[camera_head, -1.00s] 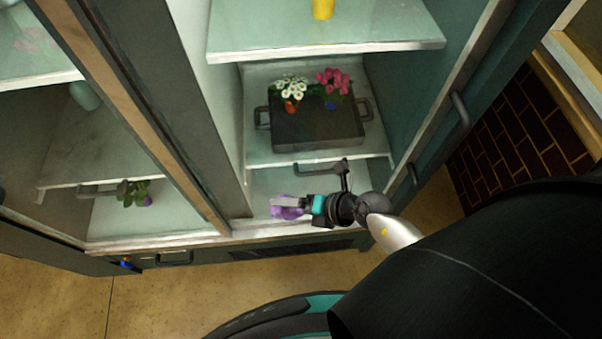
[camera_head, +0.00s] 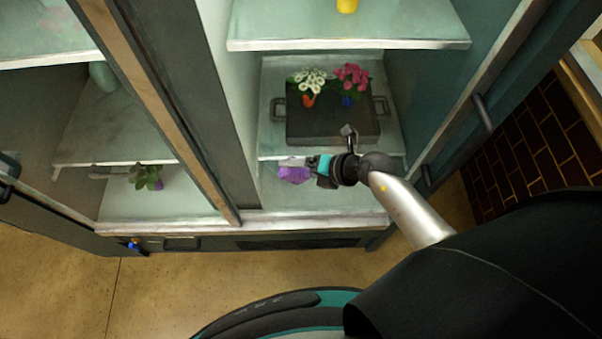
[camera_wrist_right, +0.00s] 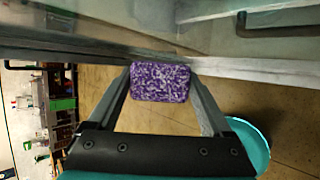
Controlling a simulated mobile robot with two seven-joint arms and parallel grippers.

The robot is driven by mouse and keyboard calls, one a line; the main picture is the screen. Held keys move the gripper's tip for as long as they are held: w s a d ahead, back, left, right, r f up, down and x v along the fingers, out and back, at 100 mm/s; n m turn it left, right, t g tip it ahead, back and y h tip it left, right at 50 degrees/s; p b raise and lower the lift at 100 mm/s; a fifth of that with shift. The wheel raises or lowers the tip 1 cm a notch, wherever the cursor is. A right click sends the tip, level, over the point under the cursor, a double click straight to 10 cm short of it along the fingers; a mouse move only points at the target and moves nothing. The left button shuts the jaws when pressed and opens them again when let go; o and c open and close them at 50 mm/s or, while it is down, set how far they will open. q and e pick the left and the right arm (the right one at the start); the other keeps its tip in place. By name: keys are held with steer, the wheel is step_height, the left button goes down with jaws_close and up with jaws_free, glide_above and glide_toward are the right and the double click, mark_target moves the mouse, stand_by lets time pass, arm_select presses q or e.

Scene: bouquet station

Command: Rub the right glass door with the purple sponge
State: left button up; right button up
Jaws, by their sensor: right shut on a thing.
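The sponge's far edge is close to the door, whose lower part runs across the top of that view. I cannot tell whether it touches the glass. A dark handle (camera_wrist_right: 278,24) shows at upper right there. My left gripper is not in view.
A plant with a purple bloom (camera_head: 146,177) is in the left section. Open tan floor lies in front.

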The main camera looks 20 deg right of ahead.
steer(key=shift+w+d, duration=0.1)
steer(key=shift+w, duration=0.3)
stand_by(0.6)
steer(key=shift+d, duration=0.1)
steer(key=shift+w+r+p, duration=0.15)
steer(key=shift+r+p, duration=0.05)
steer(key=shift+p, duration=0.1)
stand_by(1.1)
steer(key=shift+s+a+f, duration=0.1)
steer(key=shift+s+a, duration=0.2)
steer(key=shift+s, duration=0.65)
steer(key=shift+s+a, duration=0.3)
steer(key=shift+s, duration=0.65)
steer(key=shift+s+a+f, duration=0.1)
steer(key=shift+s+a, duration=0.2)
steer(key=shift+s, duration=0.65)
steer(key=shift+s, duration=0.1)
